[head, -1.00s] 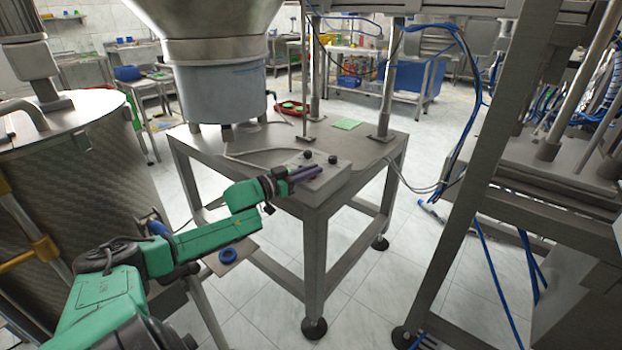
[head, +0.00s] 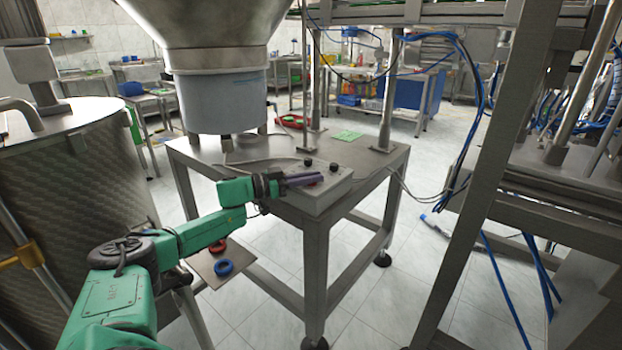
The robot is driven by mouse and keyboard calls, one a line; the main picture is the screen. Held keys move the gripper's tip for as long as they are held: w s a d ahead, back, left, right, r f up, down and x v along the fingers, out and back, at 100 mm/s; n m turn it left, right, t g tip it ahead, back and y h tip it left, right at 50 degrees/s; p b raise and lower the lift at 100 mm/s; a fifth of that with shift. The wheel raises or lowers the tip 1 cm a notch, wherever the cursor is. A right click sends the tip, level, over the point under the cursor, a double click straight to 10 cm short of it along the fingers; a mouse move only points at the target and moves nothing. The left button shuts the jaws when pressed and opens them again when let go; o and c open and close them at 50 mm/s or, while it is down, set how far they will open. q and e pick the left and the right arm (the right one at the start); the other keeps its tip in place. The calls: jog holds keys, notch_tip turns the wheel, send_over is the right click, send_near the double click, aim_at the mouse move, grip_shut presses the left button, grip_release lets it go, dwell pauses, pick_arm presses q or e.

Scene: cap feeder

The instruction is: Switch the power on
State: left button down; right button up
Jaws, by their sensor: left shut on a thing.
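The grey control box (head: 325,196) sits on the front corner of the metal table. Two black knobs, one at the left (head: 308,162) and one at the right (head: 333,167), stand on the far part of its top. My left gripper (head: 312,180) reaches in from the left, low over the near part of the box's top. Its dark fingers are shut on a small part there, seemingly a switch, which they mostly hide. I cannot tell the switch's position. My right gripper is not in view.
A blue ring (head: 224,267) and a red ring (head: 217,246) lie on a small plate below my left arm. A steel frame post (head: 470,190) stands at right.

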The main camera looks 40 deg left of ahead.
pick_arm(q)
jog(key=c, duration=0.9)
grip_release()
jog(key=shift+w, duration=0.1)
jog(key=shift+s+a+f, duration=0.1)
jog(key=shift+s+a, duration=0.1)
jog(key=shift+s, duration=0.15)
jog(key=v, duration=0.4)
jog(key=shift+s, duration=0.15)
jog(key=p+v, duration=0.4)
jog(key=v, duration=0.5)
jog(key=shift+s+a, duration=0.1)
jog(key=shift+s, duration=0.1)
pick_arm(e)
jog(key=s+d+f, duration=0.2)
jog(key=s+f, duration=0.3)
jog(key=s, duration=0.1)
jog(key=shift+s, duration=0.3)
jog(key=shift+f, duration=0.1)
